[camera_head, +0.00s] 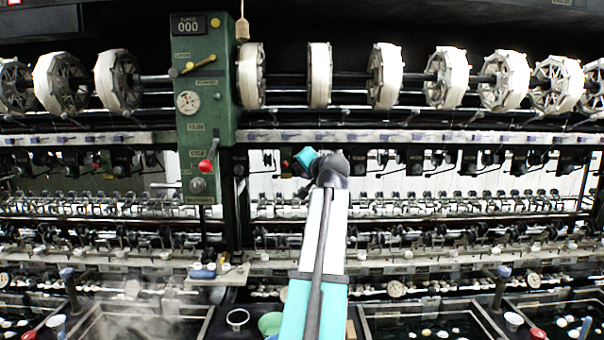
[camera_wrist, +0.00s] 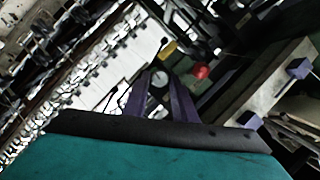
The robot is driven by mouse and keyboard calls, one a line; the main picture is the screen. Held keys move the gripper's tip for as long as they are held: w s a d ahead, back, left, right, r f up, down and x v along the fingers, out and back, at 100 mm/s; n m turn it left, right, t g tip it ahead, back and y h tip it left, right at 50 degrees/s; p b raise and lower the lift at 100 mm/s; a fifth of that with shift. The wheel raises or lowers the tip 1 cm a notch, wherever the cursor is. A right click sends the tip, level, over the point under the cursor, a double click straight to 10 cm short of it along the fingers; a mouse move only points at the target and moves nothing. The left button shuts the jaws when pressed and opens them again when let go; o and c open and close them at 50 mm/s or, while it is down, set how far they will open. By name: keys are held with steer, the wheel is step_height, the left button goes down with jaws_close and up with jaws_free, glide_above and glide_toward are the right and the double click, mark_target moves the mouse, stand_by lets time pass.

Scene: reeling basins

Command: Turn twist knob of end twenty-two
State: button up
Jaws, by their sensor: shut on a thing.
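My gripper shows in the wrist view (camera_wrist: 160,78), its two dark purple fingers close together. A small pale round part, seemingly the twist knob (camera_wrist: 158,80), shows between the fingertips, and the fingers are shut on it. Its end number cannot be read. In the head view my arm reaches up the middle to the row of dark units under the pale rail (camera_head: 400,137). There the fingers and the held part are hidden behind my own wrist.
A green control box (camera_head: 206,110) with a red ball knob (camera_head: 205,166) stands left of my arm. White reels (camera_head: 319,75) line the top. Blue-purple blocks (camera_wrist: 298,68) sit on a pale rail close by in the wrist view. Dark basins (camera_head: 430,322) lie below.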

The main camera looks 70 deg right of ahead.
steer(key=shift+n, duration=0.4)
steer(key=o, duration=1)
steer(key=shift+o, duration=0.2)
steer(key=shift+a, duration=0.1)
steer(key=b+v, duration=0.3)
steer(key=v, duration=1)
steer(key=shift+s+a+r, duration=0.15)
steer(key=shift+a+r, duration=0.1)
steer(key=shift+a, duration=0.05)
